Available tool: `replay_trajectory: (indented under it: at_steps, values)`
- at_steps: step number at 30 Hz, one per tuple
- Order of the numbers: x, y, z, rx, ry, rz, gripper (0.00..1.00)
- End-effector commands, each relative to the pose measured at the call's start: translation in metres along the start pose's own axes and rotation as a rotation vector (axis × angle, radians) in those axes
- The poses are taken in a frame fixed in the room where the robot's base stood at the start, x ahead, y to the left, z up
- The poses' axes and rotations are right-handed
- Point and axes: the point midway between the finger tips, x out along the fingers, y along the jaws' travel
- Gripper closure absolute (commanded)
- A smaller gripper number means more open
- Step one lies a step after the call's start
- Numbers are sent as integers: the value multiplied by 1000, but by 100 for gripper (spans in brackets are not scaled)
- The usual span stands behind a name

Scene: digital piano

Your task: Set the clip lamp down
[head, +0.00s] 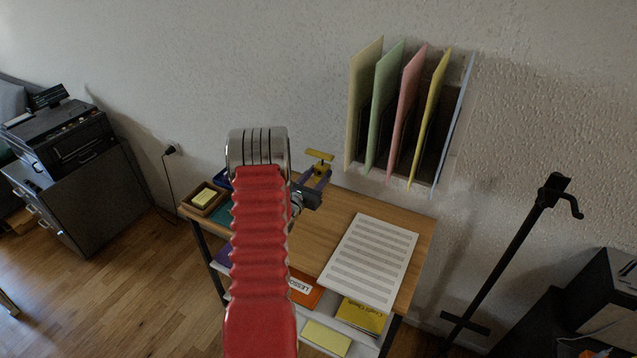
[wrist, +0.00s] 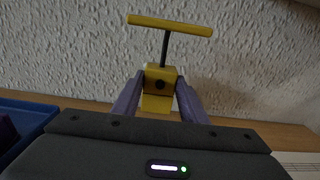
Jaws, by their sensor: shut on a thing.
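The clip lamp (wrist: 170,26) is yellow, with a long bar head on a thin dark stem above a square yellow clip body. My gripper (wrist: 160,95) is shut on its clip body, one purple-grey finger on each side. In the head view the lamp (head: 319,156) shows beyond my red arm, with my gripper (head: 316,178) around it. The lamp is upright, over the back part of the wooden desk (head: 315,243). Whether its base touches the desk is hidden by my gripper and wrist.
Sheet music (head: 369,258) covers the desk's right side. A small wooden tray (head: 219,208) with yellow notes and a blue bin (wrist: 30,117) are on the left. A wall rack with coloured folders (head: 411,115) hangs behind. Bare wood shows between the lamp and the sheet.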

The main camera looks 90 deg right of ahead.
Motion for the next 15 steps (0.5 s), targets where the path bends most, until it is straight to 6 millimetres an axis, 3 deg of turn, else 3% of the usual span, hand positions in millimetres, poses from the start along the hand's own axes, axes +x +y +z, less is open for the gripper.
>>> replay_trajectory:
  at_steps: [6, 15]
  values:
    - [0, 0, -27, 0, 0, 0, 79]
    - [0, 0, -33, 0, -1, 0, 79]
